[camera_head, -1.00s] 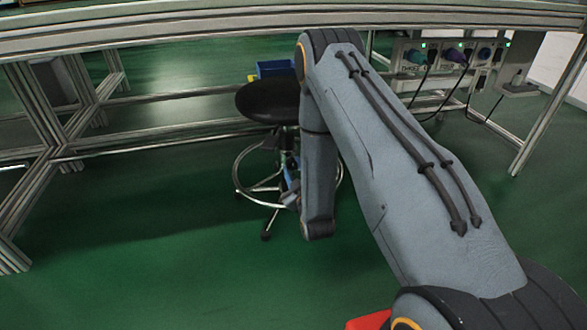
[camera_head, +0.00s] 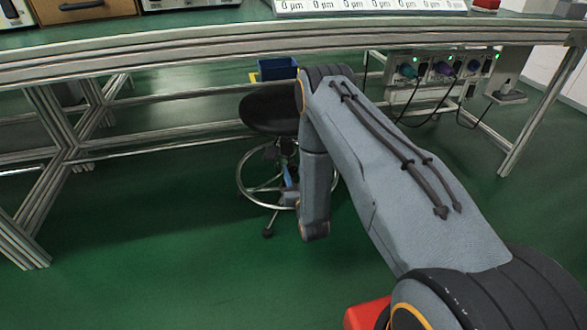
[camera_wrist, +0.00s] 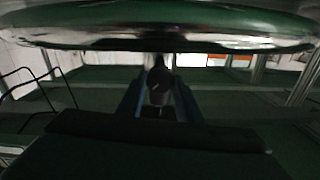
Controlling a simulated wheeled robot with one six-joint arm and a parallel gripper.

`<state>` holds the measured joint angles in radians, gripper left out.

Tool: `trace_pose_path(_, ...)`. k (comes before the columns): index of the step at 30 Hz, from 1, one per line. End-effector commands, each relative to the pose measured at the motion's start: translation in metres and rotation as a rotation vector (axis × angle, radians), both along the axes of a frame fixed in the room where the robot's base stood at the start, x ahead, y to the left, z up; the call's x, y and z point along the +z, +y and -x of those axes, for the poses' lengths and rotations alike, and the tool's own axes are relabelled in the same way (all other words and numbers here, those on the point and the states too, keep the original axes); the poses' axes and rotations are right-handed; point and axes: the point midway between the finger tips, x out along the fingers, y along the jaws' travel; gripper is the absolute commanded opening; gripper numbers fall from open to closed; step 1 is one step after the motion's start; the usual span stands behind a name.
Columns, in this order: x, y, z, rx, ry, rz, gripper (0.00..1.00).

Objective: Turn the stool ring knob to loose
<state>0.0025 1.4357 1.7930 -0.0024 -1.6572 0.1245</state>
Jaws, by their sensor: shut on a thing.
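The stool has a round black seat (camera_head: 270,112) and a chrome foot ring (camera_head: 243,185), left of my arm under the bench in the head view. In the wrist view the shiny ring (camera_wrist: 80,40) spans the top. The dark ring knob (camera_wrist: 159,80) is in the middle, just below the ring. My gripper (camera_wrist: 158,98) is shut on the knob, one blue-edged finger on each side. The knob's marking is too dark to read. In the head view my arm hides most of the gripper and the knob.
The metal-framed bench (camera_head: 150,58) runs above the stool, with legs at left and right. A blue bin (camera_head: 277,68) shows behind the seat. A socket unit with cables (camera_head: 440,70) hangs at the right.

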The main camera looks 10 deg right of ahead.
Motion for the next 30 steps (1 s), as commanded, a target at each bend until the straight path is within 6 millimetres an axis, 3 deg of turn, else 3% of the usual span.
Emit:
trace_pose_path(15, 0.0024, -0.0005, 0.0006, 0.0, -0.002, -0.421, 0.1)
trace_pose_path(30, 0.0006, -0.0005, -0.0001, 0.0, -0.002, -0.566, 0.1)
